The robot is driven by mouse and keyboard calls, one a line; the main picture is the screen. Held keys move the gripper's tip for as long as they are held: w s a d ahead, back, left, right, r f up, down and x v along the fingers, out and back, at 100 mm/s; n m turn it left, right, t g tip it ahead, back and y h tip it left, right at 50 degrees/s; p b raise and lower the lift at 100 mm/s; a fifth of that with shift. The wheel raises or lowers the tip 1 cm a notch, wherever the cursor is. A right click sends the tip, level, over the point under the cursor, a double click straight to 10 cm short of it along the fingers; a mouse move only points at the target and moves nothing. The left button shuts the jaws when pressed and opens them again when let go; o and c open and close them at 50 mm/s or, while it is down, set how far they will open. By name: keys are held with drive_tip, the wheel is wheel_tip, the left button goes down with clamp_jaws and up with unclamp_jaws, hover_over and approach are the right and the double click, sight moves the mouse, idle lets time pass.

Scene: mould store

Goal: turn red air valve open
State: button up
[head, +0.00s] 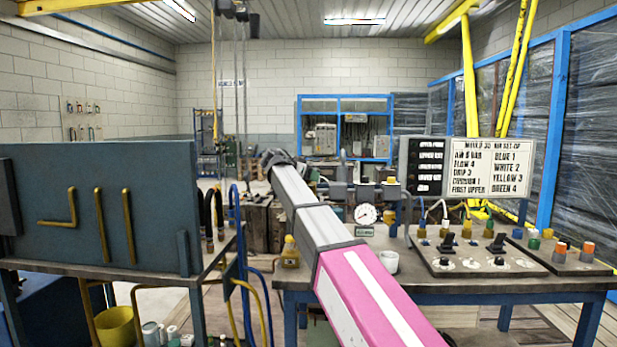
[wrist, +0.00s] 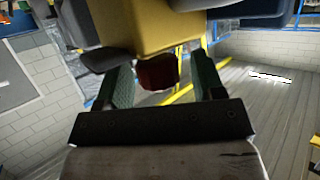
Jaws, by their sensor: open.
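A dark red part (wrist: 158,74), likely the red air valve's handle, shows in the wrist view under a yellow block (wrist: 155,28). My gripper (wrist: 165,67) is open, with one green-padded finger on each side of the red part. A gap shows on both sides, wider on the right. How deep the red part sits between the fingers is hard to tell. In the head view my arm reaches away over the bench, and my gripper (head: 275,158) is a small dark shape at its far end. The red part is hidden there.
A lettered sign (head: 490,167) stands behind the panel. A dark plate (head: 150,200) with brass pipes stands left of my arm.

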drive_tip(key=c, duration=0.9)
drive_tip(key=shift+n, duration=0.3)
drive_tip(key=n+t+y, duration=0.2)
drive_tip(key=shift+s+d+n+y, duration=0.15)
drive_tip(key=shift+n+y, duration=0.15)
drive_tip(key=shift+y, duration=0.1)
drive_tip(key=n+t+y, duration=0.2)
drive_tip(key=n+y, duration=0.3)
drive_tip(key=y, duration=0.1)
drive_tip(key=n+y, duration=0.5)
drive_tip(key=shift+w+y, duration=0.2)
drive_tip(key=shift+y, duration=0.1)
drive_tip(key=shift+n+g+y, duration=1.5)
drive_tip(key=shift+n+y, duration=0.8)
drive_tip(key=shift+g, duration=0.3)
